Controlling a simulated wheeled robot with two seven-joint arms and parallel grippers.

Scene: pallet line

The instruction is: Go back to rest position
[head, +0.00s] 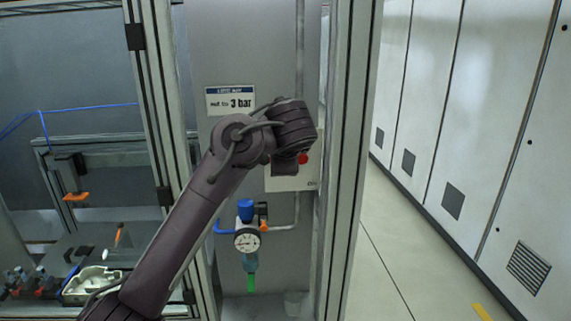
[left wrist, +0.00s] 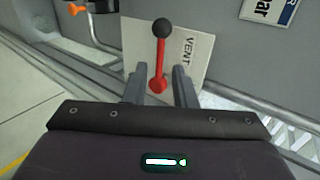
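My left arm reaches up from the lower left in the head view, and its dark wrist and hand (head: 285,172) are in front of a pale plate (head: 308,177) on the grey panel. A bit of red shows beside the hand; the fingertips are hidden there. In the left wrist view my left gripper (left wrist: 159,72) has its two grey fingers apart, with nothing clamped between them. Beyond them is the plate marked VENT (left wrist: 193,50), with a red lever (left wrist: 159,62) topped by a black knob. Whether the fingers flank or touch the lever is unclear. My right gripper is not in view.
A pressure gauge (head: 247,240) with a blue knob (head: 245,210) is mounted below my forearm. A "3 bar" sign (head: 230,101) is above. A frame post (head: 352,160) stands right of the panel. Clear floor (head: 385,265) and white cabinets (head: 480,130) lie further right.

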